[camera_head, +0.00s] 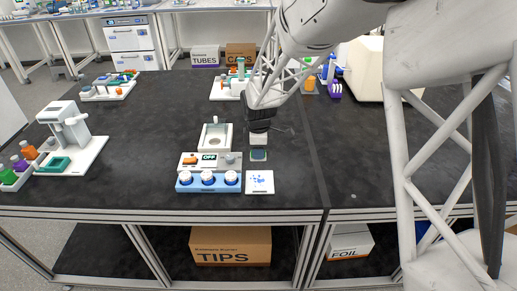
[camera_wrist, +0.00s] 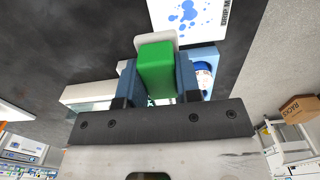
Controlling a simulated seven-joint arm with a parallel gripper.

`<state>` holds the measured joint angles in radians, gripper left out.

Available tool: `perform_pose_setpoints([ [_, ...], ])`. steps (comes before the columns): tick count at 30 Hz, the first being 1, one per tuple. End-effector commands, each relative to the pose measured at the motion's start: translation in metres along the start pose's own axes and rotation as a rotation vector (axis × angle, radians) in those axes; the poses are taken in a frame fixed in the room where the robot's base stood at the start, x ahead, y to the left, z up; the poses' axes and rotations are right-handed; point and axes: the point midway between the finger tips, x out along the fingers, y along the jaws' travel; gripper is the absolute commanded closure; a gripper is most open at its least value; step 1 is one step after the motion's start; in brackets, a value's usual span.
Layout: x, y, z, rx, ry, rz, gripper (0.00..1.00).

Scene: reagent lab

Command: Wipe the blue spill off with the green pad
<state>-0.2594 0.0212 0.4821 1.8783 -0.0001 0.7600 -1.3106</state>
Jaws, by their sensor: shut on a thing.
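The green pad (camera_wrist: 156,66) is held between the two fingers of my gripper (camera_wrist: 157,82) in the wrist view. In the head view my gripper (camera_head: 259,137) points down just behind the white plate (camera_head: 251,191); the pad's green is hard to make out there. The blue spill (camera_head: 259,181) is a scatter of blue spots on this plate, at the front of the bench. It also shows at the top of the wrist view (camera_wrist: 187,13), beyond the pad and apart from it.
Left of the plate is a blue block (camera_head: 208,188) with several round white-topped items. Behind it stand a panel marked OFF (camera_head: 209,157) and a white device (camera_head: 215,135). A white stand (camera_head: 75,140) is far left. Dark bench top between them is clear.

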Motion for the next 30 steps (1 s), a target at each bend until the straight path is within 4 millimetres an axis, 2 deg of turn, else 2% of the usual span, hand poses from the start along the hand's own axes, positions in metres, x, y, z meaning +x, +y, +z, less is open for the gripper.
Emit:
perform_pose_setpoints([
  [20, 0.061, 0.000, 0.000, 0.000, 0.000, -0.001, 0.88],
  [22, 0.072, -0.001, 0.000, 0.000, -0.001, -0.002, 0.88],
  [24, 0.071, -0.006, 0.000, -0.001, 0.000, 0.001, 0.91],
  [30, 0.074, -0.025, 0.000, -0.001, 0.000, 0.000, 0.91],
])
